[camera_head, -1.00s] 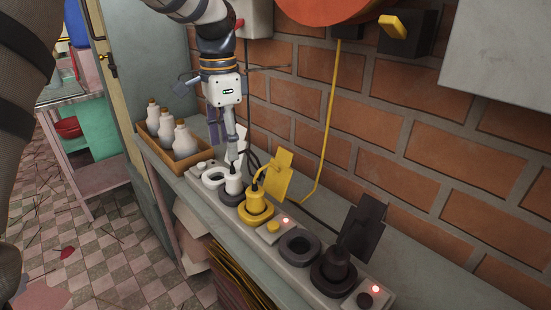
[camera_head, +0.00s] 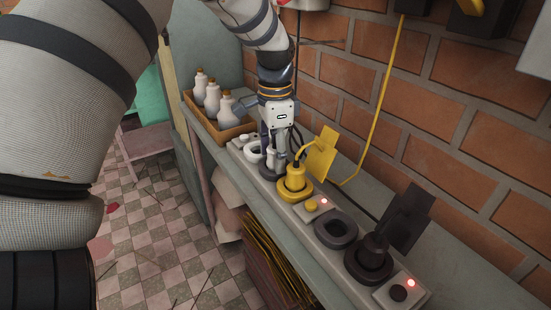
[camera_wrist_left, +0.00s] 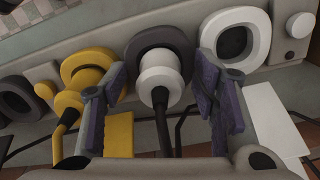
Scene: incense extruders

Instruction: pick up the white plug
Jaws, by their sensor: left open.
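The white plug (camera_wrist_left: 158,76) stands in a dark round socket (camera_wrist_left: 158,40) in the left wrist view, with a dark cord trailing toward me. My left gripper (camera_wrist_left: 161,68) is open, one finger on each side of the plug, with visible gaps. In the head view the left gripper (camera_head: 273,151) points down at the plug, largely hiding it. My right gripper is not in view.
A yellow plug (camera_head: 292,179) with a yellow plate (camera_head: 321,152) stands close beside the left gripper. An empty white socket (camera_wrist_left: 234,43) is on the other side. A black plug (camera_head: 370,253) is farther along. White bottles (camera_head: 213,98) fill a wooden box (camera_head: 233,132). A brick wall rises behind.

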